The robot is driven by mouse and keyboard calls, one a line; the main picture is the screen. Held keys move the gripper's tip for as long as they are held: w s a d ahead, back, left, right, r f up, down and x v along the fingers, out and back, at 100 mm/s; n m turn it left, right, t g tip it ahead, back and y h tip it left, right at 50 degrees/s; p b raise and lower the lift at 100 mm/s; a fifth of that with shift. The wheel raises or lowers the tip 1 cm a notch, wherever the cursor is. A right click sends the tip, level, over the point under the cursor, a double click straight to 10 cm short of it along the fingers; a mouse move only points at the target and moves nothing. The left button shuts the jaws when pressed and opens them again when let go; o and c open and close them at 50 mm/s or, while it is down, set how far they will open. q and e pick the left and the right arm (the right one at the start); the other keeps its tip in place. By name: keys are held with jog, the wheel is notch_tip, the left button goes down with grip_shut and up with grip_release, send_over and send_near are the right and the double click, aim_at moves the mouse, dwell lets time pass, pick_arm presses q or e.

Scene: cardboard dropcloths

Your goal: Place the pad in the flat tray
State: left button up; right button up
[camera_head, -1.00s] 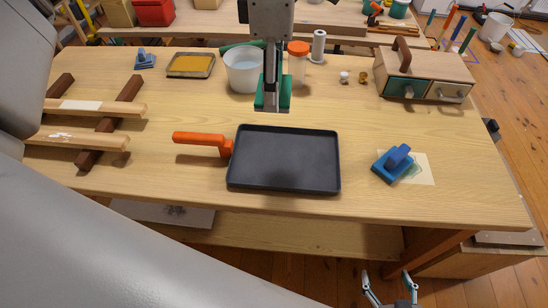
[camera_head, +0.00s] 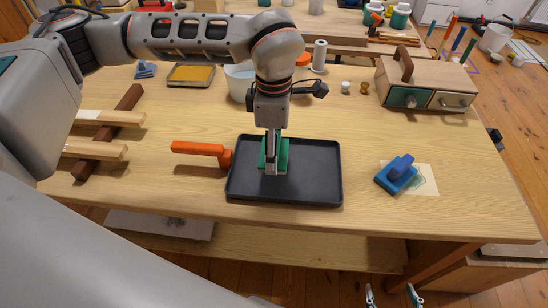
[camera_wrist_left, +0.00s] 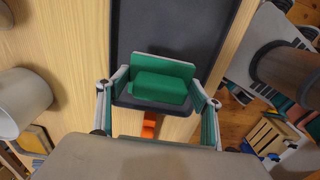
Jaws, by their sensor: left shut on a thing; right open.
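My left gripper (camera_head: 271,168) is shut on a green pad (camera_head: 282,156). In the left wrist view the green pad (camera_wrist_left: 163,80) sits between the two fingers of the left gripper (camera_wrist_left: 160,108). The pad is over the dark flat tray (camera_head: 315,180), left of its middle; I cannot tell whether it touches the tray floor. The tray also shows in the left wrist view (camera_wrist_left: 170,25), partly hidden by the pad. My right gripper (camera_head: 392,296) is open and empty at the bottom edge of the head view, in front of the bench.
An orange handle (camera_head: 200,149) lies at the tray's left side. A blue pad (camera_head: 397,175) sits on a paper sheet at the right. A white bucket (camera_head: 238,82) stands behind the tray, partly hidden by my arm. Wooden bars (camera_head: 95,150) lie at the left.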

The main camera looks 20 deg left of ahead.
pick_arm(q)
jog(key=shift+f, duration=2.05)
pick_arm(e)
jog(key=shift+f, duration=0.25)
pick_arm(q)
jog(key=shift+f, duration=0.1)
pick_arm(e)
jog(key=shift+s, duration=0.1)
pick_arm(q)
jog(key=o, duration=1.1)
pick_arm(e)
jog(key=shift+s, duration=0.1)
pick_arm(q)
notch_tip(320, 180, up, 11)
jog(key=shift+r+p, duration=0.1)
jog(key=shift+p, duration=0.25)
jog(key=shift+r, duration=0.55)
pick_arm(e)
jog(key=shift+s+a+r, duration=0.15)
jog(key=shift+r, duration=0.15)
